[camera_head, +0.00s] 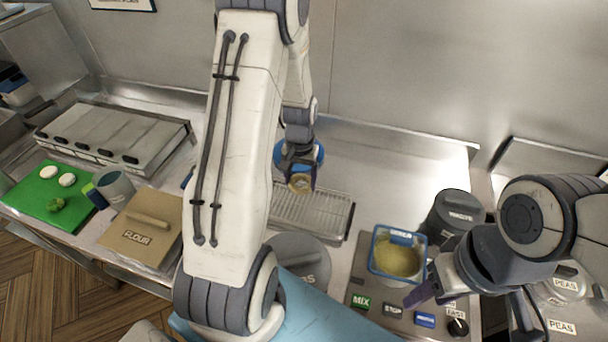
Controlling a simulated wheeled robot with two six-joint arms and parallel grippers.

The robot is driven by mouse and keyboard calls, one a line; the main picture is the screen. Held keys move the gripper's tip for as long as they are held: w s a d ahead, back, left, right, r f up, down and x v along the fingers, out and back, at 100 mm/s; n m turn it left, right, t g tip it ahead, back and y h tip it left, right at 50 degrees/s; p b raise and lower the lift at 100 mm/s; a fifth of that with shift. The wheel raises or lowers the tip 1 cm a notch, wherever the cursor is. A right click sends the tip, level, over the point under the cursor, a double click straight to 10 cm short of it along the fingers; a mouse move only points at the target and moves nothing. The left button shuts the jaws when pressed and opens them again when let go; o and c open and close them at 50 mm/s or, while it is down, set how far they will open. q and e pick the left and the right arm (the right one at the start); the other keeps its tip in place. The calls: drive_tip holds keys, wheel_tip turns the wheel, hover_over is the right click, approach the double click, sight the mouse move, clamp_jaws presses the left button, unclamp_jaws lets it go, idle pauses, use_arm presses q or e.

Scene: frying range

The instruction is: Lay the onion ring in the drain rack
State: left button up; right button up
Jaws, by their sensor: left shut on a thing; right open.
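The onion ring (300,184), small and golden, is shut in my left gripper (300,177), which points down near the back of the counter. The drain rack (318,210) is a shallow metal tray with a ribbed grid, just below the ring in the picture. My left arm covers the rack's left part. The ring appears held above the rack's back left part; the exact height is hard to tell. My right gripper (447,289) is open and empty at the lower right, beside the blue-rimmed batter container.
A blue-rimmed container (374,264) of yellowish batter stands right of the rack, behind a panel of buttons (392,310).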

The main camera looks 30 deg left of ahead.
sight(301, 205)
use_arm(q)
wheel_tip(301, 205, down, 8)
drive_tip(key=b, duration=0.6)
drive_tip(key=shift+r, duration=0.1)
drive_tip(key=o, duration=0.9)
